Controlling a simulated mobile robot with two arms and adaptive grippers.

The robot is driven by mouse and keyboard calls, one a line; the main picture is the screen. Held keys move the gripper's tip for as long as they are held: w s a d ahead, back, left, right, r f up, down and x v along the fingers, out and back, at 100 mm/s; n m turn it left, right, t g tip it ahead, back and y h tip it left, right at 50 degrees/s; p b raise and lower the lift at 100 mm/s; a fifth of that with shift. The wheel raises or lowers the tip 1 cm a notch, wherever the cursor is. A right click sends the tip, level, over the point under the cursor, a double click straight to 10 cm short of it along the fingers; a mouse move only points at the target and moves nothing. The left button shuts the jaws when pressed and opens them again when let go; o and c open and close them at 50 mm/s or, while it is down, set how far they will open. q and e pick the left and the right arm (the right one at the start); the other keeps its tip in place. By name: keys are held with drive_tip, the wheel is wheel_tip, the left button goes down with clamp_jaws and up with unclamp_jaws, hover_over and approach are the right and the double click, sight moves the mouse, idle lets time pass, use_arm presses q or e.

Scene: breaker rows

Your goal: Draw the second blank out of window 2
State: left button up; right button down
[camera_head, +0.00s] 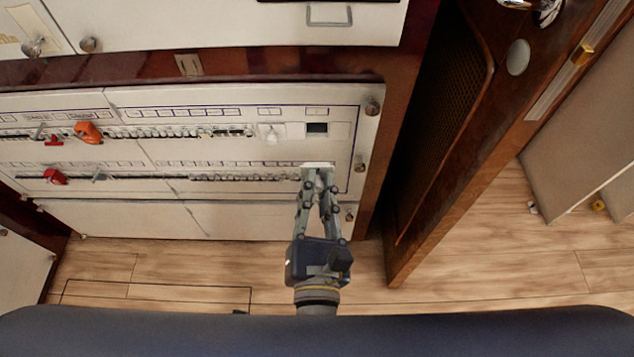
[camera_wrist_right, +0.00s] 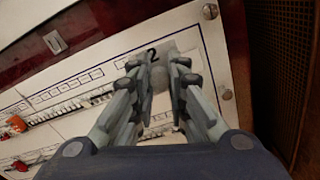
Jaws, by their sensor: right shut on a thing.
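My right gripper (camera_head: 318,172) reaches up to the lower right part of the white breaker panel (camera_head: 250,148). It is shut on a small pale blank (camera_head: 318,165), which shows as a light plate across the fingertips. In the right wrist view the fingers (camera_wrist_right: 162,70) stand close together below a printed 2, with a grey patch between them. Above the gripper in the head view is a small dark window (camera_head: 317,128) in the panel. The fingers hide how far the blank stands off the panel. My left gripper is not in view.
Two breaker rows run leftward, with an orange handle (camera_head: 88,133) and a red handle (camera_head: 55,177). Round knobs line the panel's right edge. A dark wooden frame (camera_head: 440,150) stands to the right. Wooden floor (camera_head: 480,250) lies below and right.

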sight(317, 190)
drive_tip(key=shift+s, duration=2.65)
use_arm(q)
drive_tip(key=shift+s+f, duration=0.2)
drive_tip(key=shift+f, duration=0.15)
use_arm(e)
drive_tip(key=shift+s, duration=0.95)
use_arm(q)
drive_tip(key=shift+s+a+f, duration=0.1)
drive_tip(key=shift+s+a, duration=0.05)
